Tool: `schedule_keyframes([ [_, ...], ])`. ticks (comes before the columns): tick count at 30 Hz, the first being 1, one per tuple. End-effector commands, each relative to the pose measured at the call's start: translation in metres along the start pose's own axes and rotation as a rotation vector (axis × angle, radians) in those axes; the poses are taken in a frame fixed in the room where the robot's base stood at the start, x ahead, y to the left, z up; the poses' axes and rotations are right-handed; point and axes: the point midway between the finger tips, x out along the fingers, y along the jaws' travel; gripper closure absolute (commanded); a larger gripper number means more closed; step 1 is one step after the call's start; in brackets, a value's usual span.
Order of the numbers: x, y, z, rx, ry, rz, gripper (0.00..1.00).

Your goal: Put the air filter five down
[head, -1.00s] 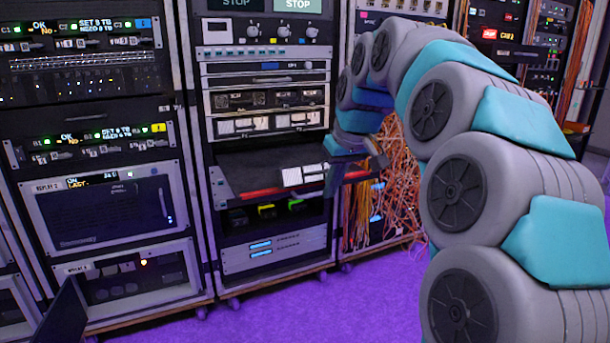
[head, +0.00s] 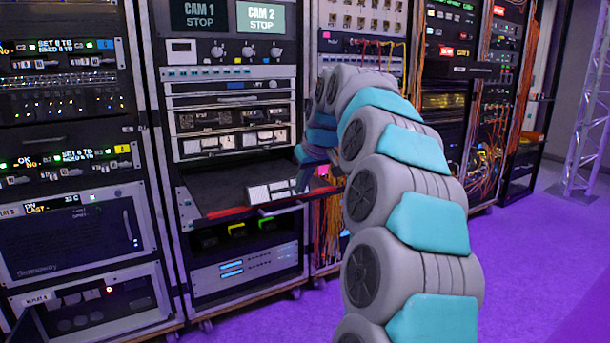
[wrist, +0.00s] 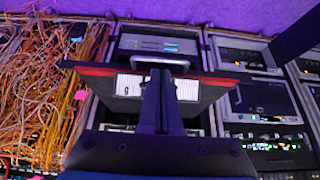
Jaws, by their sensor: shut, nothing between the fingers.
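In the head view my gripper (head: 304,182) is partly hidden by my arm, at the filter's right end. I cannot tell if it touches the filter.
The shelf sticks out of an equipment rack, above yellow and green connectors (head: 236,229) and a grey unit (head: 245,268). Loose orange cables (wrist: 45,85) hang beside it. More racks stand on both sides. The purple floor (head: 530,270) is clear at the right.

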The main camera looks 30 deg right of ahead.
Motion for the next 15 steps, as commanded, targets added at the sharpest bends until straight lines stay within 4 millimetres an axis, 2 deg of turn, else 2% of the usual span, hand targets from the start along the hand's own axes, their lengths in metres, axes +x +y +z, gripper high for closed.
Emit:
schedule_keyframes([
  [3,0.02,-0.001,0.001,0.0,-0.005,-0.002,1.0],
  [8,0.041,-0.001,0.001,0.0,-0.005,-0.002,1.0],
  [15,0.051,0.0,-0.017,-0.001,0.001,0.001,1.0],
])
